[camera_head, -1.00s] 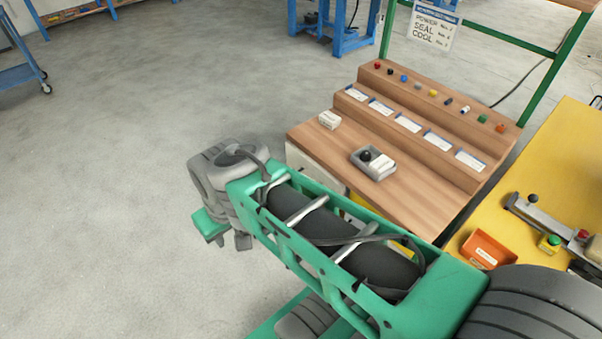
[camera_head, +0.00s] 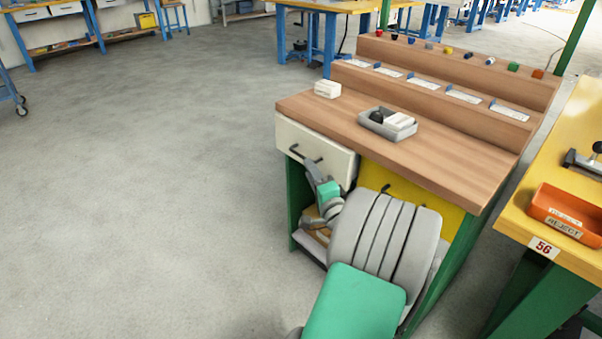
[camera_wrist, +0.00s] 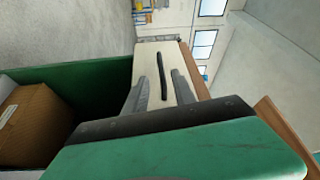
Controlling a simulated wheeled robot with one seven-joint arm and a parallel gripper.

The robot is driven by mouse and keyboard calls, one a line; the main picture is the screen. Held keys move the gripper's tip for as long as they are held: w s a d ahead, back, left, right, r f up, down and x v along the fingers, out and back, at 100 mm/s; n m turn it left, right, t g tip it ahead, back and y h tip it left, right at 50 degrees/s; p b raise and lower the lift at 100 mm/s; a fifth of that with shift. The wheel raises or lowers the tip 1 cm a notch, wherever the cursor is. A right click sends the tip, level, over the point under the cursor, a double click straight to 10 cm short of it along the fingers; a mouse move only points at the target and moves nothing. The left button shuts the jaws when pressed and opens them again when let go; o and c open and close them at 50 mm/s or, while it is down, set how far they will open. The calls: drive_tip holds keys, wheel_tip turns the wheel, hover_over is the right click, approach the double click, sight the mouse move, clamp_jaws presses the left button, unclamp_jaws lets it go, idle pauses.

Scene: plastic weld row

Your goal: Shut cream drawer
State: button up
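The cream drawer (camera_head: 332,158) is at the left end of the wood-topped bench, under its top. Its dark bar handle (camera_head: 305,154) shows on the front. In the wrist view the cream drawer front (camera_wrist: 158,62) lies ahead with the handle (camera_wrist: 161,76) near its middle. My gripper (camera_wrist: 159,90) is open and empty, its two grey fingers apart on either side of the handle in the picture. I cannot tell whether they touch the front. How far the drawer stands out is hard to tell.
A yellow drawer (camera_head: 410,192) is right of the cream one. A cardboard box (camera_wrist: 28,125) sits in the green-framed space beside the drawer in the wrist view. A grey tray (camera_head: 372,124) and a white box (camera_head: 327,88) stand on the bench top. Floor on the left is clear.

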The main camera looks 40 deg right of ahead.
sight(301, 156)
drive_tip(key=x, duration=0.7)
drive_tip(key=shift+w+a+r+b, duration=0.1)
drive_tip(key=shift+w+r+b, duration=0.1)
drive_tip(key=shift+b, duration=0.2)
clamp_jaws()
drive_tip(key=shift+f, duration=0.1)
idle(0.7)
